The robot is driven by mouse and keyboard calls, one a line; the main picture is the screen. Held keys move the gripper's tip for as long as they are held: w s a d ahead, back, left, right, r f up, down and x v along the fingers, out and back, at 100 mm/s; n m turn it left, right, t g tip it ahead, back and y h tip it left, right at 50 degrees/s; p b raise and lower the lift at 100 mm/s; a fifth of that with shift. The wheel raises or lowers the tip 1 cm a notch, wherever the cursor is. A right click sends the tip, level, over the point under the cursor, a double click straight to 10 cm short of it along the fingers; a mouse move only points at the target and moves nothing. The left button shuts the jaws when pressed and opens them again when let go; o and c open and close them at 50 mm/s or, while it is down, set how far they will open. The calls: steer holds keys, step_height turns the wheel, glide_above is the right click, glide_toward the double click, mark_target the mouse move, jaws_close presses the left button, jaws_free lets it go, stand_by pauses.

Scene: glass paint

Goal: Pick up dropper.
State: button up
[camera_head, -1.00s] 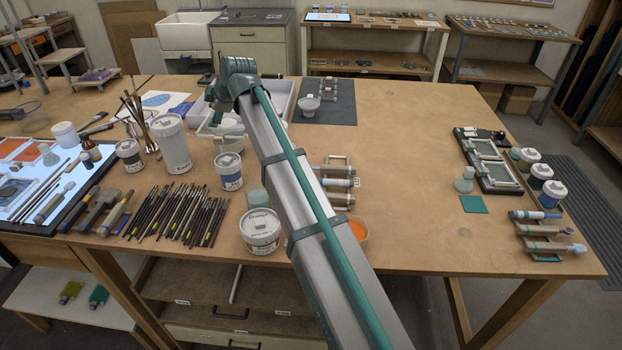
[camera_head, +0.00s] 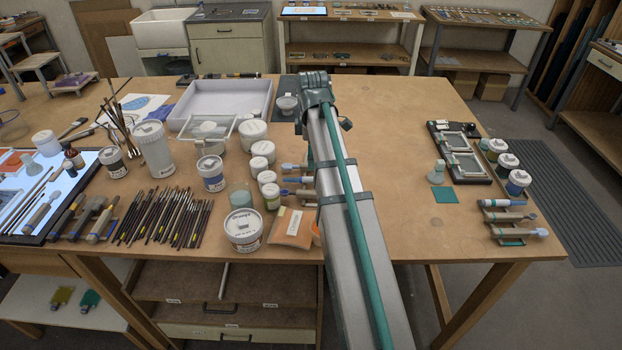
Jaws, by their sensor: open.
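I cannot pick out the dropper for certain. Slender tools with pale or blue ends lie on a small rack (camera_head: 298,181) in the middle of the table, partly hidden behind my arm. Similar tools lie on a second rack (camera_head: 512,218) at the table's right front. Any of these could include the dropper, but they are too small to tell. My arm rises from the bottom of the picture to a joint near the grey mat. My gripper is hidden behind the arm, so its fingers and anything near them do not show.
Left of my arm stand several white jars (camera_head: 255,134), a labelled tub (camera_head: 243,230), a white tray (camera_head: 228,100) and a row of brushes (camera_head: 165,215). Framed panels (camera_head: 460,150) and small jars (camera_head: 507,165) stand at the right. The table (camera_head: 400,110) is clear at the back right.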

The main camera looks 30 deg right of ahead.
mark_target(312, 178)
steer(key=shift+f+p, duration=1.4)
steer(key=shift+f, duration=2.45)
jaws_close()
